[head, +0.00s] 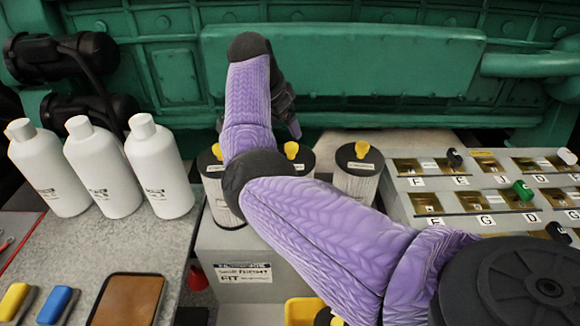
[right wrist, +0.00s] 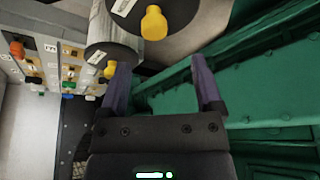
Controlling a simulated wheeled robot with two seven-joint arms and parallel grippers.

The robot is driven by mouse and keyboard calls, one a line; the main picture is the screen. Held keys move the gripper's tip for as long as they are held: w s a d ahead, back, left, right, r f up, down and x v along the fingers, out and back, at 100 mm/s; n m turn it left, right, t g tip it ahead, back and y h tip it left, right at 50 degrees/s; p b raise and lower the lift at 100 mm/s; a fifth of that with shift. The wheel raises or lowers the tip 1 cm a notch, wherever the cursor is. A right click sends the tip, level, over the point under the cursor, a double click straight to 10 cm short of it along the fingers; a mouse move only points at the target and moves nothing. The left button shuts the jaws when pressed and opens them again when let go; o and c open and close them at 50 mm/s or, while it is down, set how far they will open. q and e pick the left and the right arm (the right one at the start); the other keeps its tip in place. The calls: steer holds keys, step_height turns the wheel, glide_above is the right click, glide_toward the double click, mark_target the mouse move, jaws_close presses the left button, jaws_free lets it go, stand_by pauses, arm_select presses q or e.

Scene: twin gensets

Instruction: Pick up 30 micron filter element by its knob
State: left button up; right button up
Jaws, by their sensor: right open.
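Filter elements with black caps and yellow knobs stand on a grey box. One is at the left (head: 213,168), one in the middle (head: 303,160), mostly behind my right arm, and one at the right (head: 358,178). Their labels are too small to read, so I cannot tell which is 30 micron. My right gripper (right wrist: 162,78) is open and empty. In the head view it is partly hidden behind its arm. The right wrist view shows a near yellow knob (right wrist: 153,22) beyond the fingertips and another knob (right wrist: 110,70) by the left finger. Neither is clearly between the fingers.
Several white bottles (head: 100,172) stand at left on a grey bench. A labelled panel of compartments (head: 490,190) with coloured pieces is at right. The green genset (head: 340,60) closes off the back. A brown pad (head: 128,300) lies at front left.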

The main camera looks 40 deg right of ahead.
mark_target(291, 145)
steer(key=x, duration=0.4)
steer(key=b+x, duration=0.1)
steer(key=x, duration=0.2)
steer(key=shift+s+a+f, duration=0.2)
steer(key=shift+s+a, duration=0.1)
steer(key=shift+a, duration=0.05)
jaws_close()
steer(key=shift+r, duration=0.1)
stand_by(0.7)
